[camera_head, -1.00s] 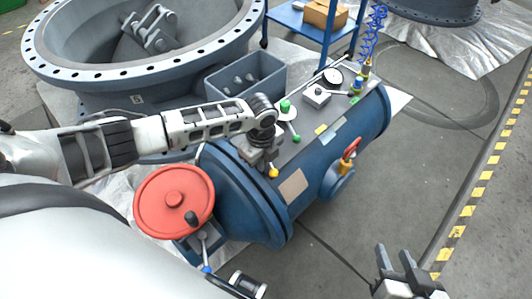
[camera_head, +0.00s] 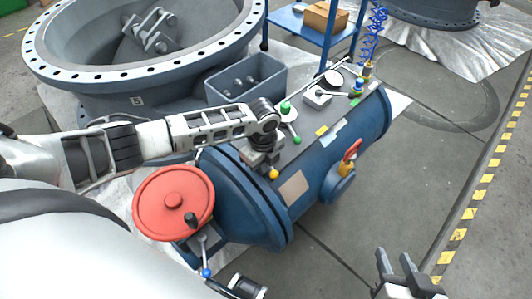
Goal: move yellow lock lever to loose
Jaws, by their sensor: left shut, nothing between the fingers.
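The yellow knob of the lock lever (camera_head: 274,174) shows on top of the blue cylindrical vessel (camera_head: 243,198), near its left end. My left gripper (camera_head: 262,160) points down right beside the yellow knob. It is shut and holds nothing. The gripper and wrist hide the lever's shaft and pivot, so I cannot tell whether the fingers touch the lever. My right gripper (camera_head: 397,268) is at the bottom right, away from the vessel, with its two fingers apart and nothing between them.
A red handwheel (camera_head: 173,203) and a blue-tipped lever (camera_head: 206,271) are at the vessel's left end. Green-knobbed levers (camera_head: 296,140) stand just behind my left gripper. A red-handled valve (camera_head: 351,150) is on the near side. A grey bin (camera_head: 262,84) stands behind. Floor at right is free.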

